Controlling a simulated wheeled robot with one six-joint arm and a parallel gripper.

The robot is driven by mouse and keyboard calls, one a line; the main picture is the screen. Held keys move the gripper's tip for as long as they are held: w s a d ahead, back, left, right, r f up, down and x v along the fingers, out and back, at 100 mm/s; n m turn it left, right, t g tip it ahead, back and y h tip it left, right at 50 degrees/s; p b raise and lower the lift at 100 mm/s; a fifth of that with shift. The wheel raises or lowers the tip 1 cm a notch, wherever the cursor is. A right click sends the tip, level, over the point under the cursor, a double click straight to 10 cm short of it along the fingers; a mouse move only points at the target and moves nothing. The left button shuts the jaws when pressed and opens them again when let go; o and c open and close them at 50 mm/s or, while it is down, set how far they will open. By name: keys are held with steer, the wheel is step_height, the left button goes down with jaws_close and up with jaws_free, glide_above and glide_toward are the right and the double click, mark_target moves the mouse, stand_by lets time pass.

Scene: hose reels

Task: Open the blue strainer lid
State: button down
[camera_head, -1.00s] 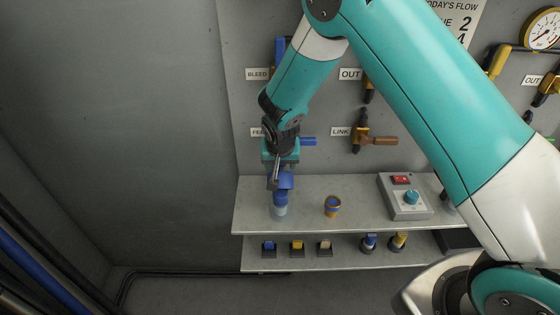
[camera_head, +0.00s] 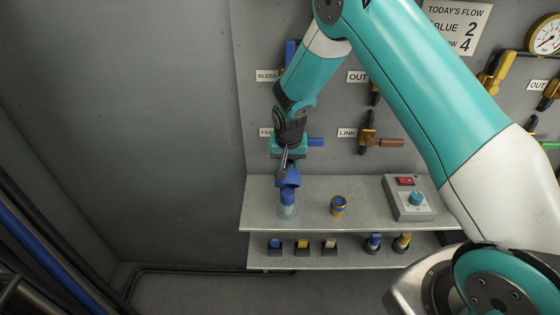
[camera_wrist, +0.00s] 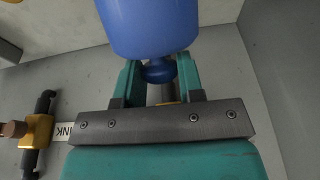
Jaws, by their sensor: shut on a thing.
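The blue strainer lid (camera_head: 288,178) is a blue cup-shaped cap in the head view, tilted over the blue strainer (camera_head: 288,210). The strainer has a pale clear lower body and a blue upper part, upright near the shelf's left end. I cannot tell whether lid and strainer still touch. My gripper (camera_head: 284,164) is above it, shut on the lid's knob. In the wrist view the lid (camera_wrist: 150,25) fills the top, its round knob (camera_wrist: 159,71) between the two teal fingers. The strainer's body cannot be made out there.
A small orange and blue cup (camera_head: 338,207) stands to the right on the upper shelf (camera_head: 312,217). A grey control box (camera_head: 409,200) is further right. Small coloured parts line the lower shelf (camera_head: 340,257). A brown-handled valve (camera_head: 385,142) is on the wall behind.

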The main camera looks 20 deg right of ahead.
steer(key=c, duration=0.8)
jaws_free()
steer(key=shift+r, duration=0.15)
steer(key=b+v, duration=0.2)
steer(key=v, duration=1.5)
steer(key=shift+r, duration=0.1)
